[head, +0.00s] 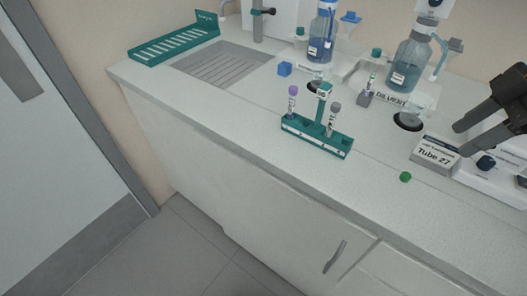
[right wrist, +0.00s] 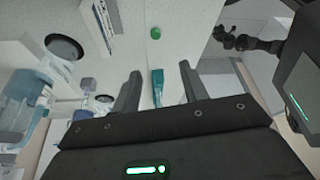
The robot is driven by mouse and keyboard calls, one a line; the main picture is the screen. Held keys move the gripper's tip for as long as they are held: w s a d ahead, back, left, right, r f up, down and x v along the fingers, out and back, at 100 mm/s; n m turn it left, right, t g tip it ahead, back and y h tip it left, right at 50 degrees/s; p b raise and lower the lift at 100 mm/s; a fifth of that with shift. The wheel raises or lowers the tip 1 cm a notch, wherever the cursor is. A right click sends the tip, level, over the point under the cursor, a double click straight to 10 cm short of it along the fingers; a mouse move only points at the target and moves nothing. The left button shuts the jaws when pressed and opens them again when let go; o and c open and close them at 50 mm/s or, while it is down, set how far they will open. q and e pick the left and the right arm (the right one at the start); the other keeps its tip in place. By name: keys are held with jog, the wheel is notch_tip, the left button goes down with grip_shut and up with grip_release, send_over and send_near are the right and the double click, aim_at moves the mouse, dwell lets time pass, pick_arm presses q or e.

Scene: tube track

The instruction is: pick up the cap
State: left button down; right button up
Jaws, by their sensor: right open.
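A small green cap (head: 405,176) lies on the white counter, near its front edge, in front of the Tube 27 block. It also shows in the right wrist view (right wrist: 155,33), beyond the fingertips and roughly in line with the gap between them. My right gripper (head: 461,140) comes in from the right, above the Tube 27 block and apart from the cap. Its two fingers are spread and nothing is between them (right wrist: 160,72). My left gripper is not in view.
A teal rack (head: 318,138) with capped tubes stands left of the cap. The Tube 27 block (head: 434,155) is behind the cap. A dark blue knob-like piece (head: 486,162) is to its right. Bottles (head: 409,65) stand at the back. The counter around the cap is clear.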

pick_arm(q)
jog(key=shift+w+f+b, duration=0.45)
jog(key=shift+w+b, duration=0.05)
jog(key=shift+b, duration=0.2)
pick_arm(e)
notch_tip(320, 180, down, 3)
jog(key=shift+r, duration=0.1)
send_over(407, 175)
jog(key=s+d, duration=0.1)
jog(key=d, duration=0.1)
jog(key=shift+s+f, duration=0.15)
jog(key=shift+f, duration=2.45)
jog(key=x, duration=0.4)
jog(key=shift+d+f+b, duration=0.15)
jog(key=shift+f+b, duration=0.15)
jog(key=shift+b, duration=0.05)
jog(key=shift+f, duration=0.25)
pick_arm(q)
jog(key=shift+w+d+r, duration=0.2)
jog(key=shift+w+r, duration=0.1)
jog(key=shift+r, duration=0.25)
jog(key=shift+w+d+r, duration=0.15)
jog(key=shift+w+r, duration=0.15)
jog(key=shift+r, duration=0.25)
pick_arm(e)
jog(key=c, duration=0.8)
